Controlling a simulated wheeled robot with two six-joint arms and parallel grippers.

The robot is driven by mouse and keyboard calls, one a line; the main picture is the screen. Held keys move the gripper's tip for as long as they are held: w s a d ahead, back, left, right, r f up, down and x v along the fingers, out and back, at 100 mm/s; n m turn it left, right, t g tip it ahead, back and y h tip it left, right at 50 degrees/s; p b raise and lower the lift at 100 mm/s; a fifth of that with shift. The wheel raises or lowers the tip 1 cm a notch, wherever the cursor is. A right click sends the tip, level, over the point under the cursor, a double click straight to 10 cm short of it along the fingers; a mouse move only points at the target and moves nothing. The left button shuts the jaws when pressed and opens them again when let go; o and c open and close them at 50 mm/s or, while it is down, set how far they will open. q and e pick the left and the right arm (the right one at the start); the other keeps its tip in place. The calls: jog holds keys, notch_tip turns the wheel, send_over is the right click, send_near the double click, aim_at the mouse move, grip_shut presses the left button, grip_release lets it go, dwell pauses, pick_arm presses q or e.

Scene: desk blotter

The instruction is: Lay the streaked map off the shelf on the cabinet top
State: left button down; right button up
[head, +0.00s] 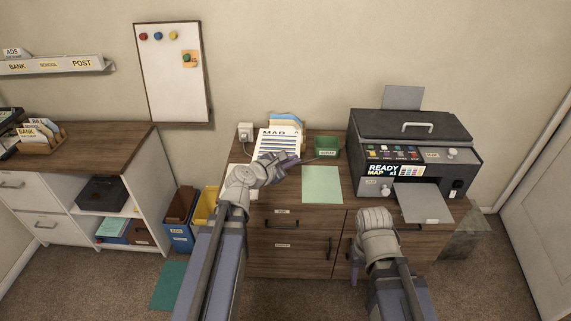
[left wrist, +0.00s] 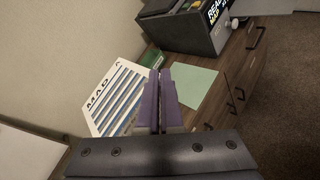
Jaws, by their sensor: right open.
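A white sheet headed with large letters (head: 275,146), with dark streaks across it, is at the back left of the wooden cabinet top (head: 328,142). In the left wrist view the streaked map (left wrist: 112,92) shows blue bands, and its right part is hidden behind my fingers. My left gripper (head: 286,162) is over the map's right side, its purple fingers close together (left wrist: 161,85). I cannot tell whether anything is between them. My right gripper (head: 355,268) is open, low in front of the cabinet, mostly hidden by its wrist.
A pale green sheet (head: 322,185) lies right of the map. A green box (head: 327,147), a white plug (head: 245,132) and blue and yellow folders (head: 287,119) are behind. A printer (head: 410,150) fills the right end. A wall shelf (head: 55,66) is at far left.

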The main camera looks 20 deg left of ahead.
pick_arm(q)
jog(key=b, duration=1.6)
send_over(296, 198)
notch_tip(296, 198, down, 18)
jog(key=shift+r, duration=0.25)
jog(key=shift+f, duration=0.1)
notch_tip(296, 198, down, 10)
jog(key=b, duration=1)
jog(key=shift+r, duration=0.2)
jog(key=shift+f, duration=0.1)
jog(key=shift+f, duration=0.15)
jog(key=c, duration=1.4)
grip_release()
jog(key=shift+o, duration=0.2)
